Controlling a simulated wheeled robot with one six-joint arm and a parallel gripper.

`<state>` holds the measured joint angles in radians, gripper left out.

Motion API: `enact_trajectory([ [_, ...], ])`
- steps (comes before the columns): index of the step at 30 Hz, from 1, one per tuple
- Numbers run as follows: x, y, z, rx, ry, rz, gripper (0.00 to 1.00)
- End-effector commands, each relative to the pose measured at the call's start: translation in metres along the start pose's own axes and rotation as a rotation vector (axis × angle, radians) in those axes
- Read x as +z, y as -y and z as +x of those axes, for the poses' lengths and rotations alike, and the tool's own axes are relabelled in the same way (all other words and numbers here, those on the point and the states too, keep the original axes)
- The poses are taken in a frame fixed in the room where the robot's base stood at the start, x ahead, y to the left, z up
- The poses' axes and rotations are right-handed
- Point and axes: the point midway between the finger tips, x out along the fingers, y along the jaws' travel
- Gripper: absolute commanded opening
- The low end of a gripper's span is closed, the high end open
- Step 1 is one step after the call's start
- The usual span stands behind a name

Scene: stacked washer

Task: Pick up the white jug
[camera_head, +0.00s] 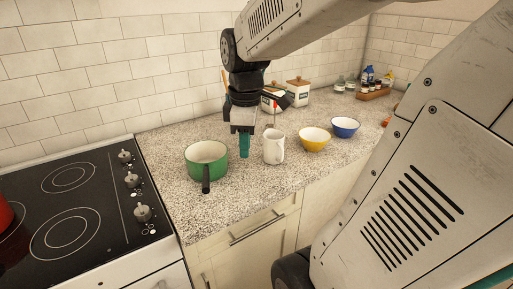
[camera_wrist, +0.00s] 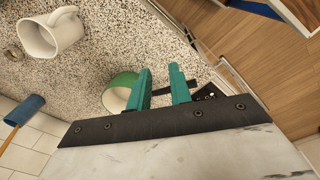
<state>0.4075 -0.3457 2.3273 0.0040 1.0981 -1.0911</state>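The white jug (camera_head: 274,150) stands upright on the speckled counter, just right of my gripper (camera_head: 244,146) in the head view. In the wrist view the jug (camera_wrist: 44,40) is at the upper left, its opening showing, well off to the side of my gripper (camera_wrist: 161,72). My gripper has teal fingers, which are apart with nothing between them. It hangs pointing down between the green pot and the jug. In the head view its fingers overlap each other, so the gap shows only in the wrist view.
A green pot (camera_head: 207,158) stands left of my gripper, its dark handle towards the counter's front edge. A yellow bowl (camera_head: 314,140) and a blue bowl (camera_head: 345,127) are right of the jug. White canisters (camera_head: 298,93) stand behind. A black stove (camera_head: 75,215) is at left.

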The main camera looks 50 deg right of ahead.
Motion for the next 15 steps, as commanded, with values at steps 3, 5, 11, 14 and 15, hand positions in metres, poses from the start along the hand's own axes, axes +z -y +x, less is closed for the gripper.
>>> enact_trajectory([
  [3,0.026,-0.061,0.018,-0.020,0.012,-0.201,0.21],
  [5,0.042,-0.086,0.028,-0.027,0.013,-0.301,0.21],
  [11,0.084,-0.136,0.051,-0.040,0.010,-0.526,0.21],
  [14,0.093,-0.145,0.056,-0.043,0.009,-0.576,0.21],
  [15,0.095,-0.147,0.059,-0.044,0.009,-0.587,0.21],
])
